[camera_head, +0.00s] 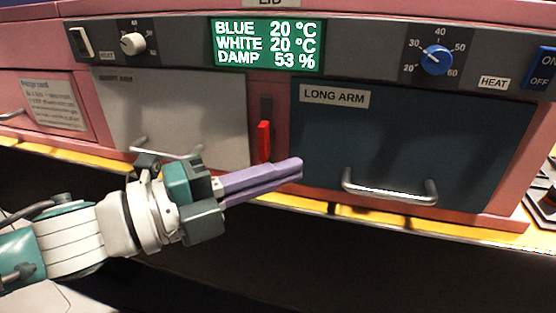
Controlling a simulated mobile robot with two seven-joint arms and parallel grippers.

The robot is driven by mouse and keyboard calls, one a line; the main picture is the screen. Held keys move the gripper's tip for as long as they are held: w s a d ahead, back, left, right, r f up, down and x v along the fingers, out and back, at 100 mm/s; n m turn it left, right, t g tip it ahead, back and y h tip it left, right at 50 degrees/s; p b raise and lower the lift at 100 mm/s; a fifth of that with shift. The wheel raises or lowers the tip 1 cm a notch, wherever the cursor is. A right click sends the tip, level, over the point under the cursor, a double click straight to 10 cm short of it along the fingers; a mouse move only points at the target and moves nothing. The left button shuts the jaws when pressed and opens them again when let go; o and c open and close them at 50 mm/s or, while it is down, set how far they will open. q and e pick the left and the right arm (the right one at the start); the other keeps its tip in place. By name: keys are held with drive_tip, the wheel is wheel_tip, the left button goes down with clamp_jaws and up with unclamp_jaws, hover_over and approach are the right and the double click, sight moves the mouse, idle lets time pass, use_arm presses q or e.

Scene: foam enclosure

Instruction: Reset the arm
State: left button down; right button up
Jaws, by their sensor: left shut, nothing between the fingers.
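My left gripper (298,169) reaches in from the left, with its long purple fingers pressed together and nothing between them. It is in front of the pink enclosure (277,192), just below a red lever (264,141) in a dark slot. The arm is bent low at the left and its fingers point right, towards the left edge of the blue door. My right gripper does not show.
The blue door (420,140), labelled LONG ARM, has a metal handle (390,190). A pale door (170,105) is at left. Above are a green display (266,45), a white knob (133,44) and a blue knob (436,60). A yellow edge (450,230) runs below.

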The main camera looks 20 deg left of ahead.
use_arm(q)
drive_tip(key=s+a+r+n+g+y+p, duration=0.2)
drive_tip(key=s+a+n+y+p, duration=0.4)
drive_tip(key=a+n+y, duration=0.65)
drive_tip(key=s+d+r+n+g+h+p, duration=0.1)
drive_tip(key=s+d+n+g+p, duration=0.1)
drive_tip(key=s+d+n+g, duration=0.4)
drive_tip(key=s+d+n+g+h+p, duration=0.1)
drive_tip(key=s+d+n+g+p, duration=0.15)
drive_tip(key=s+n, duration=0.4)
wheel_tip(320, 180, up, 38)
drive_tip(key=s+m+p, duration=0.1)
drive_tip(key=s+p, duration=0.1)
drive_tip(key=p, duration=3.6)
drive_tip(key=shift+s+a+m, duration=0.15)
drive_tip(key=shift+a+m, duration=0.1)
drive_tip(key=shift+m, duration=0.15)
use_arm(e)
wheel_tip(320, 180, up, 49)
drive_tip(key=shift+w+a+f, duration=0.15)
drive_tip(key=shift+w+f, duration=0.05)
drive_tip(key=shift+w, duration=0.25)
use_arm(q)
drive_tip(key=shift+g, duration=0.25)
